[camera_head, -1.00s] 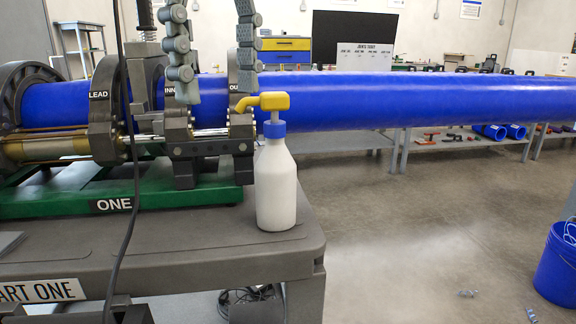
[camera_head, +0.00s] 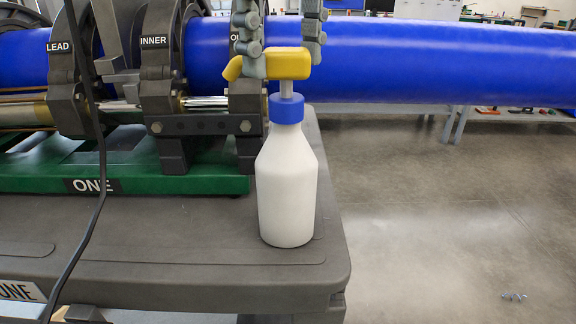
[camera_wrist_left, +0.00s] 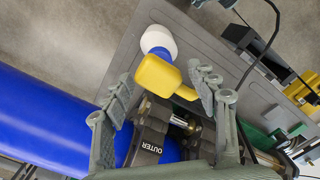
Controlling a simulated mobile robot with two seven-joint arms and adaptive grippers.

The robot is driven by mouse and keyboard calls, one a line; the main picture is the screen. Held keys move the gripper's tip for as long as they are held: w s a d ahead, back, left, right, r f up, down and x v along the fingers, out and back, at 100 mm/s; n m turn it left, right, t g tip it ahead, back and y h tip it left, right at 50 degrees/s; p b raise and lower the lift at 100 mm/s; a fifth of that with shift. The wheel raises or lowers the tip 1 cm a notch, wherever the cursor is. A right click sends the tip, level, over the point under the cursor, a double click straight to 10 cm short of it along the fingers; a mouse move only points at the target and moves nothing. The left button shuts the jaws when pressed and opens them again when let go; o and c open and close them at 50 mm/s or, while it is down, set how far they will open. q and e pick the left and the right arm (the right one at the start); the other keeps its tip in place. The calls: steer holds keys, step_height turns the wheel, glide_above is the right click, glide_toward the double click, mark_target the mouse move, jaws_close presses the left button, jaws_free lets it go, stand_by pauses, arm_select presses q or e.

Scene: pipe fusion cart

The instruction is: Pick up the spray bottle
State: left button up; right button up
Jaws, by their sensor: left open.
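The spray bottle (camera_head: 287,190) stands upright on the grey cart top near its right corner. It has a white body, a blue collar and a yellow spray head, and its nozzle points left. My left gripper (camera_head: 282,60) is open, with one finger on each side of the yellow head. In the left wrist view the yellow head of the spray bottle (camera_wrist_left: 156,75) sits between the fingertips of my left gripper (camera_wrist_left: 163,76). I cannot tell whether the fingers touch it. My right gripper is in neither view.
The cart top (camera_head: 190,225) is clear around the bottle. A large blue pipe (camera_head: 430,62) runs close behind it, held by dark clamps (camera_head: 160,85) on a green base (camera_head: 215,183). A black cable (camera_head: 101,180) hangs at the left. Open floor lies to the right.

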mark_target(286, 96)
arm_select(q)
step_height(286, 96, down, 7)
steer(key=shift+w+f, duration=0.1)
steer(key=shift+f, duration=0.05)
jaws_close()
stand_by(0.6)
